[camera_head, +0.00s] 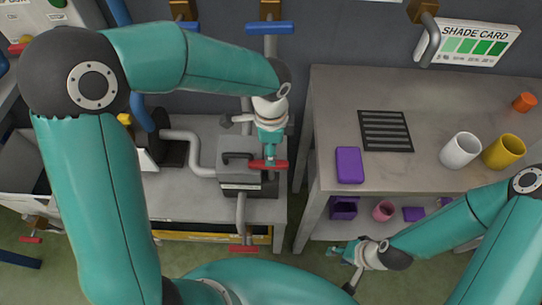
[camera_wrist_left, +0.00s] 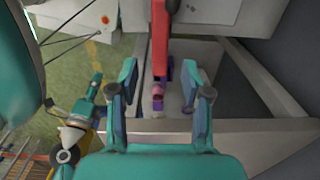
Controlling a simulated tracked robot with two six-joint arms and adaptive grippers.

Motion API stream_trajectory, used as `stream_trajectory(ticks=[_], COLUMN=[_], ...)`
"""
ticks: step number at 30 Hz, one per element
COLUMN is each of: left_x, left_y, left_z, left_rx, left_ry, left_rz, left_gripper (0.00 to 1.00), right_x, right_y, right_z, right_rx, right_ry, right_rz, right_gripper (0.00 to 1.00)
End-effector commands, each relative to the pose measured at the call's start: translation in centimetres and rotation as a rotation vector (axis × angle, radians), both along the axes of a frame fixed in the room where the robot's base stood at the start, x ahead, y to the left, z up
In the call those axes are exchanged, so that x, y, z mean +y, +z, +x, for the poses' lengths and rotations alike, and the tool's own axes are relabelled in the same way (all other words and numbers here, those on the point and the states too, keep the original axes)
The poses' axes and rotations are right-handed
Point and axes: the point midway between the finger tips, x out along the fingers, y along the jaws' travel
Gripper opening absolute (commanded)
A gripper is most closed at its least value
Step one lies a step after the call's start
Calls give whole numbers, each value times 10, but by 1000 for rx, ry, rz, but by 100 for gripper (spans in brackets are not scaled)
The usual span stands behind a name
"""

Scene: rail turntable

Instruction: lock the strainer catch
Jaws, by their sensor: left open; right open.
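The strainer is a grey box (camera_head: 238,160) with a dark handle on its lid, on the bench at the centre of the head view. A red lever (camera_head: 262,164), which looks like its catch, sticks out at the box's right side. My left gripper (camera_head: 270,152) is right over this lever, pointing down. In the left wrist view my left gripper (camera_wrist_left: 160,78) is open, with the red lever (camera_wrist_left: 159,35) seen between its fingers; I cannot tell whether they touch. My right gripper (camera_head: 345,252) is open and empty, low in front of the right table.
Grey pipes with a blue valve handle (camera_head: 270,28) and a red valve handle (camera_head: 243,249) run behind and in front of the box. The right table (camera_head: 335,105) holds a purple block (camera_head: 349,165), a black grille (camera_head: 385,130), a white cup (camera_head: 460,150) and a yellow cup (camera_head: 504,151).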

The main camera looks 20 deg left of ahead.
Motion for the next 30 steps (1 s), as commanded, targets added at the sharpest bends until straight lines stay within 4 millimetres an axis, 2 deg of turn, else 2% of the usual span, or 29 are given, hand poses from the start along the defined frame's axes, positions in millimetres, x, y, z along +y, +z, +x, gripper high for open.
stream_trajectory(ticks=[3, 10, 15, 30], left_x=[-1, -1, 0, 0], left_y=[25, 55, 61, 61], left_z=[1, 0, 0, 0], left_rx=[-6, -2, -1, 0], left_ry=[-1, -2, -2, -1], left_rz=[-2, -1, -1, 0], left_gripper=[48, 48, 48, 48], right_x=[0, 0, 0, 0], right_y=[0, 0, 0, -1], right_z=[0, 0, 0, 0], right_rx=[0, 0, 0, 0], right_ry=[0, 0, 0, 0], right_rz=[0, 0, 0, 0], right_gripper=[41, 41, 41, 41])
